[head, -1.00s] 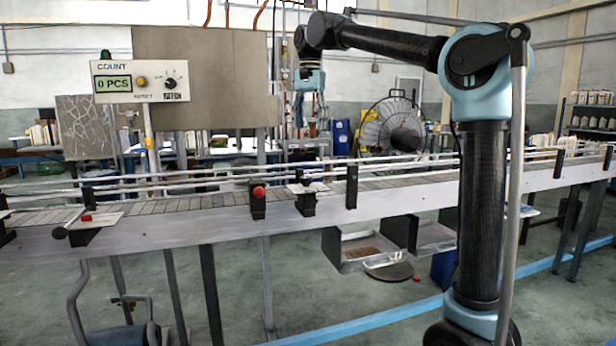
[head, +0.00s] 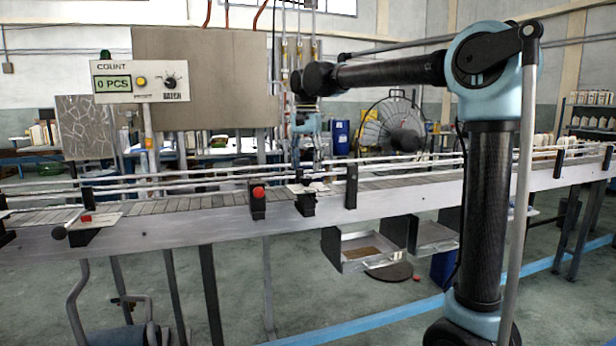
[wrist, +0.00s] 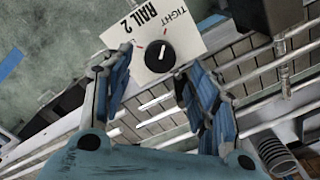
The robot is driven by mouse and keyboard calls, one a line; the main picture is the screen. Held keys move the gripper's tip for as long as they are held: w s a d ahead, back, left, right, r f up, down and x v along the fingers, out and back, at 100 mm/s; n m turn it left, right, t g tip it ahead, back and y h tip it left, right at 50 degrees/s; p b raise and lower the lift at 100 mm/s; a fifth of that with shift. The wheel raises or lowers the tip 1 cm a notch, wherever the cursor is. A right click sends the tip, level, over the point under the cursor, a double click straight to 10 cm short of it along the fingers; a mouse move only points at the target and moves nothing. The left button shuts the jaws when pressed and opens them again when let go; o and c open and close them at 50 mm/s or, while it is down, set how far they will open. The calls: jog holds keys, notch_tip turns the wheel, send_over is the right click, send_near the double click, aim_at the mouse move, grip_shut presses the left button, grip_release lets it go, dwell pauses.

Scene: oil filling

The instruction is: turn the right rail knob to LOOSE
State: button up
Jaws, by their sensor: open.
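The right rail knob (wrist: 160,56) is a round black dial with a white pointer line, on a white plate (wrist: 143,30) reading "RAIL 2" and "TIGHT". The pointer is toward the upper side of the dial in the wrist view; no LOOSE label is readable. In the head view the plate (head: 306,188) sits on the conveyor's near edge, its knob too small to make out. My gripper (wrist: 154,66) is open, its blue fingers either side of the knob and apart from it. In the head view my gripper (head: 307,170) hangs just above the plate.
The rails (head: 215,175) run along the conveyor behind the knob. A black block with a red button (head: 258,193) is left of the plate, and a black post (head: 351,187) is right of it. The counter panel (head: 141,82) stands at the left.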

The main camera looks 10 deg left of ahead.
aim_at(306, 177)
jog(key=shift+f, duration=2.15)
